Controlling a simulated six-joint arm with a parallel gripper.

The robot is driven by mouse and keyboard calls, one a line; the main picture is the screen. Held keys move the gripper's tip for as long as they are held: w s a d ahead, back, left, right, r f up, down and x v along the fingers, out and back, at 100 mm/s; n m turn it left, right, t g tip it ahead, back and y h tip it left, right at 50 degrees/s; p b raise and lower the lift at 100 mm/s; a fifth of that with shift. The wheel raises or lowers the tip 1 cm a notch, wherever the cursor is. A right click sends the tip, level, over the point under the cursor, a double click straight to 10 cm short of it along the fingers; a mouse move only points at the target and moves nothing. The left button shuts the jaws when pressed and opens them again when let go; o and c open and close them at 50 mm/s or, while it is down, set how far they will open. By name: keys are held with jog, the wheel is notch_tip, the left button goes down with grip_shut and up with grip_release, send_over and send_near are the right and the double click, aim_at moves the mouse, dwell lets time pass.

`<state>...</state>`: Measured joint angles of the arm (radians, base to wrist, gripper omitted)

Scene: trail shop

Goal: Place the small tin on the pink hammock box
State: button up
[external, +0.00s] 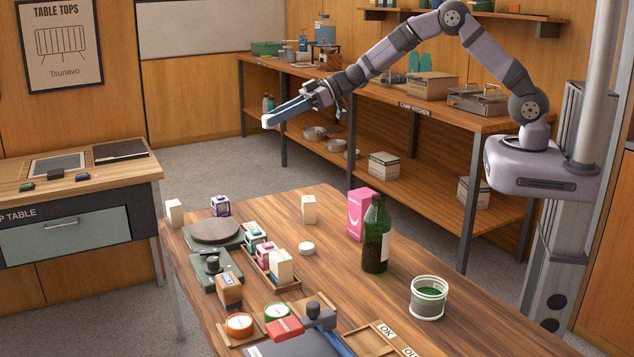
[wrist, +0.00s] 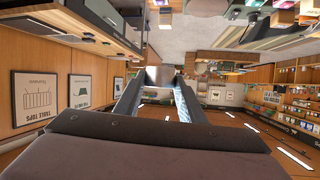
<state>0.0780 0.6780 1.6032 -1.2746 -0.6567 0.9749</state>
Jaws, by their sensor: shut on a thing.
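The pink hammock box (external: 361,213) stands upright on the wooden table, left of the green bottle. My gripper (external: 270,120) is high in the air beyond the table's far edge, well apart from the pink box, its fingers pointing left. It is shut on a small pale grey thing (wrist: 160,76) between the fingertips in the wrist view. The fingers mostly hide this thing in the external view, and I cannot tell if it is the small tin. A small round white tin or lid (external: 306,248) lies on the table, left of the pink box.
The green bottle (external: 376,235) stands close to the pink box, with a white-rimmed jar (external: 428,298) nearer the camera. Small boxes, trays and a dark round board (external: 216,231) crowd the table's left side. A pale box (external: 309,209) stands at the back. The table's middle has free room.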

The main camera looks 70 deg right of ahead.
jog(key=s+a+r+p, duration=0.1)
jog(key=s+p, duration=0.2)
jog(key=s, duration=0.7)
jog(key=n+g+y, duration=0.4)
jog(key=n, duration=0.1)
send_over(368, 191)
notch_tip(368, 191, down, 3)
jog(key=shift+d+f, duration=0.1)
jog(key=shift+d, duration=0.05)
jog(key=shift+f, duration=0.1)
jog(key=shift+f+p, duration=0.4)
jog(key=shift+f, duration=2.6)
jog(key=shift+f, duration=0.1)
jog(key=shift+f, duration=1.8)
jog(key=shift+f, duration=0.1)
